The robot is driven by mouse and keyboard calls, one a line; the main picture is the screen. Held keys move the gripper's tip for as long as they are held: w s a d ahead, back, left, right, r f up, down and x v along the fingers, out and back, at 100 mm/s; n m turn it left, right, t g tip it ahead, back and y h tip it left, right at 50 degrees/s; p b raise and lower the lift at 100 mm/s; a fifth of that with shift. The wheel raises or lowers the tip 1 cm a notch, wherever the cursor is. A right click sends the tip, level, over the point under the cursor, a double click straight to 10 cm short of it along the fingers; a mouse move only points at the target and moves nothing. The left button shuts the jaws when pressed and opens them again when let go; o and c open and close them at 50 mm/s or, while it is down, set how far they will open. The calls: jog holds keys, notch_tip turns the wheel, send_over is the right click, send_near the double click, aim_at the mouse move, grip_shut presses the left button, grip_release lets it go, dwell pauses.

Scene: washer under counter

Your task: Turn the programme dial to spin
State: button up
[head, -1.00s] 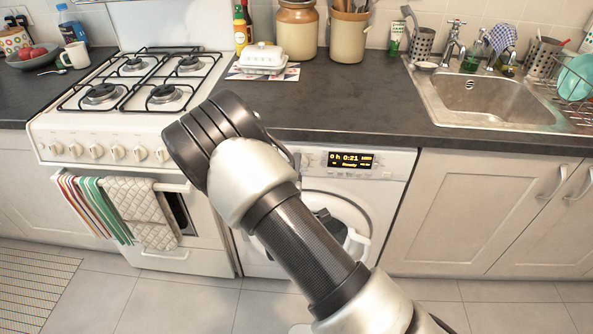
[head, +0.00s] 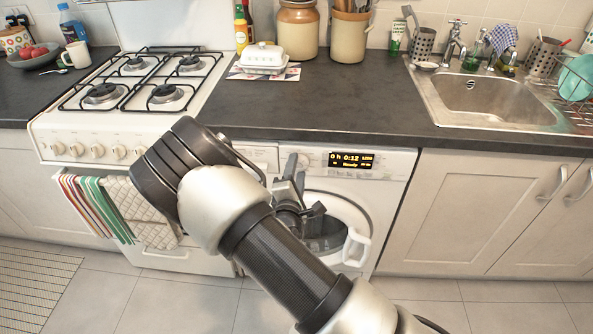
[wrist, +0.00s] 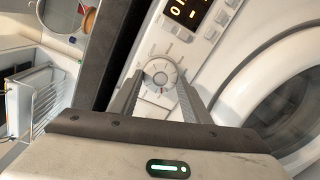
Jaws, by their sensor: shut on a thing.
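The programme dial (wrist: 162,72) is a round, pale knob on the white washer's control panel, seen in the wrist view. My gripper (wrist: 161,80) has one finger on each side of the dial and is shut on it. In the head view my gripper (head: 291,165) reaches the left part of the washer panel (head: 393,162), and it hides the dial there. The markings around the dial are too small to read.
The dark countertop (head: 350,100) overhangs just above the panel; its edge runs close by in the wrist view. The round washer door (head: 345,215) with its white handle (head: 356,247) is below my gripper. The cooker (head: 95,145) stands to the left, cupboards (head: 480,210) to the right.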

jog(key=o, duration=1)
jog(key=shift+o, duration=0.2)
jog(key=shift+s, duration=0.1)
jog(key=s+a+r+p, duration=0.1)
jog(key=s+p, duration=0.1)
jog(key=s, duration=1.5)
jog(key=shift+a+r, duration=0.15)
